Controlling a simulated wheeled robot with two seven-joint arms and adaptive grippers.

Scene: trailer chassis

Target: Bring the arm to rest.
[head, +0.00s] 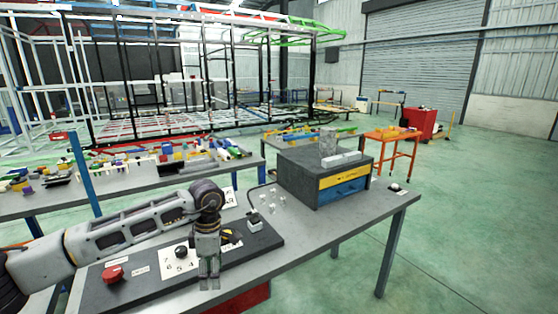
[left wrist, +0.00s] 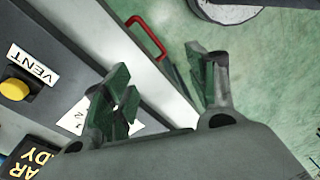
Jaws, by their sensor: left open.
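My left arm (head: 130,228) reaches in from the left over the grey workbench (head: 330,228). My left gripper (head: 209,283) hangs downward at the front edge of the dark control panel (head: 265,240). Its two fingers (left wrist: 160,95) are apart with nothing between them in the left wrist view. Below them, the left wrist view shows the panel edge, a pale bench strip and green floor. My right gripper is not in view.
The panel carries a red button (head: 113,273) and a black knob (head: 181,251). The wrist view shows a yellow button (left wrist: 14,89) beside a VENT label. A drawer box (head: 325,178) stands at the back of the bench. Green floor lies open to the right.

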